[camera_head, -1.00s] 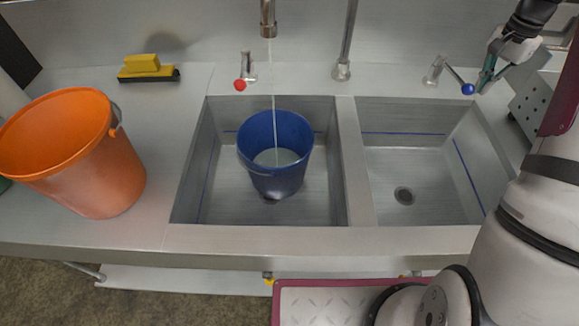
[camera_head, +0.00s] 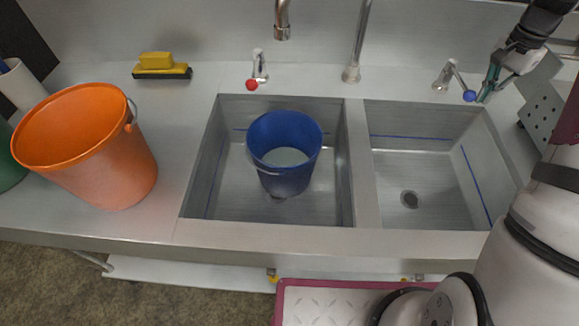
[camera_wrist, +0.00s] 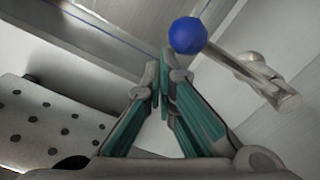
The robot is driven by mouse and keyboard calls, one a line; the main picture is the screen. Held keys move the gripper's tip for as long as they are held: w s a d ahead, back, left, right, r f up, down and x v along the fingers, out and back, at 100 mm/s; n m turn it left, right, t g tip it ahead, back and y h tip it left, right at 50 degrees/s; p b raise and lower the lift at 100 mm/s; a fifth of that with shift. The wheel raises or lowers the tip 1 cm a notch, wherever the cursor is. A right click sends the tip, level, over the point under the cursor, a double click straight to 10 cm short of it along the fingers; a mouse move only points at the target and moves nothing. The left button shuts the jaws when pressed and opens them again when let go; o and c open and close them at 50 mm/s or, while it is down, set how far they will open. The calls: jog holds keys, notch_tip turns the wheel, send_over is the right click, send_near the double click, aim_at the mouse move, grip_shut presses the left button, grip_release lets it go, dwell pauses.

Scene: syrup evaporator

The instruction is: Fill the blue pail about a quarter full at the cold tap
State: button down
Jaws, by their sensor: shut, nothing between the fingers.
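The blue pail (camera_head: 287,178) stands upright in the left sink basin (camera_head: 205,190), under the curved spout (camera_head: 282,30). A pale water surface (camera_head: 285,156) shows low inside it; the exact level is hard to tell. No stream falls from the spout. The cold tap's lever ends in a blue knob (camera_head: 469,96), behind the right basin. My gripper (camera_head: 486,92) is shut and empty just right of this knob. In the wrist view the blue knob (camera_wrist: 188,35) is close beyond the shut fingertips (camera_wrist: 165,72); I cannot tell whether they touch.
A red-knobbed tap (camera_head: 253,83) stands behind the left basin. An orange bucket (camera_head: 95,165) and a yellow sponge on a brush (camera_head: 157,62) are on the left counter. The right basin (camera_head: 430,210) is empty. A perforated metal piece (camera_head: 540,105) is close right of my gripper.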

notch_tip(320, 180, up, 9)
jog(key=d+p, duration=0.2)
dwell(0.7)
dwell(0.4)
jog(key=s+a+r+n+t, duration=0.1)
jog(key=s+a+r+n, duration=0.2)
jog(key=s+a+r, duration=0.4)
jog(key=s+a+r+n+t, duration=0.1)
jog(key=s+a+r+n, duration=0.1)
jog(key=s+a+r, duration=0.5)
jog(key=s+a+f+n+t, duration=0.1)
jog(key=s+a+f+n, duration=0.1)
jog(key=s+a, duration=0.4)
jog(key=s+a+f+n+t, duration=0.1)
jog(key=s+a+n, duration=0.4)
jog(key=s, duration=0.7)
jog(key=shift+a+f, duration=0.85)
jog(key=shift+a, duration=0.3)
